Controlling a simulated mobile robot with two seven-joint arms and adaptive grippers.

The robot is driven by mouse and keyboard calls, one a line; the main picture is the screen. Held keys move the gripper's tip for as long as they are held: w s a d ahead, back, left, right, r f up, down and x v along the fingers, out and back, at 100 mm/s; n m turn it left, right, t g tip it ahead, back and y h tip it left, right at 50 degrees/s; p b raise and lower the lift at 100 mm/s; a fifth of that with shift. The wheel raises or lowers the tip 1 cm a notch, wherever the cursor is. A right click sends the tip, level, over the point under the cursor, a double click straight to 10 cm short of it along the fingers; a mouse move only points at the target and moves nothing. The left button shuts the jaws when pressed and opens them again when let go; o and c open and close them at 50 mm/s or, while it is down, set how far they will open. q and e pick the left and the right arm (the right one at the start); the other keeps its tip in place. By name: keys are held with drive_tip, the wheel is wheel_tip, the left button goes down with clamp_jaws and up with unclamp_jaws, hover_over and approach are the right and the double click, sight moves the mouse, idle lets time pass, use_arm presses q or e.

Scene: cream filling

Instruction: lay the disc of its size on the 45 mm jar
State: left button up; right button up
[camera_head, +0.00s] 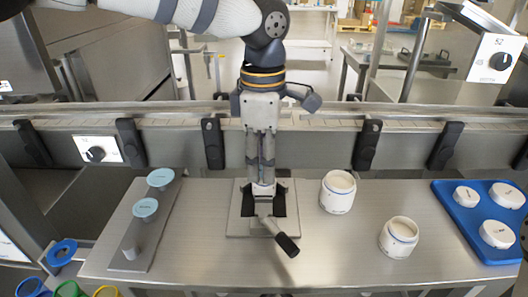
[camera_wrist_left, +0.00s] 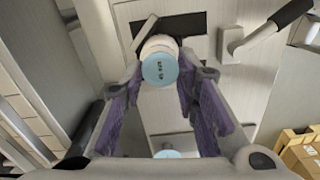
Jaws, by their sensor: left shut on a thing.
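My left gripper (camera_head: 262,180) points straight down over the steel clamp fixture (camera_head: 240,225). In the left wrist view its fingertips (camera_wrist_left: 161,78) are shut on a small pale blue disc (camera_wrist_left: 160,70) with dark print. A white jar (camera_wrist_left: 160,43) shows directly behind the disc; in the head view only a sliver of this jar (camera_head: 263,189) shows below the fingers. I cannot tell whether the disc touches the jar rim. Two more blue discs (camera_head: 160,178) (camera_head: 145,208) sit on the rack at the left. My right gripper is not in view.
The rack's front post (camera_head: 130,247) is bare. Two open white jars (camera_head: 338,196) (camera_head: 398,240) stand right of the fixture. A blue tray (camera_head: 450,215) with three white lids lies at the far right. The clamp's black handle (camera_head: 287,243) sticks out towards the front.

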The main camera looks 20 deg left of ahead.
use_arm(q)
drive_tip(key=shift+r, duration=0.1)
idle(0.5)
drive_tip(key=shift+f, duration=0.5)
idle(0.4)
drive_tip(key=o, duration=0.7)
drive_tip(key=shift+o, duration=0.2)
wheel_tip(320, 180, up, 12)
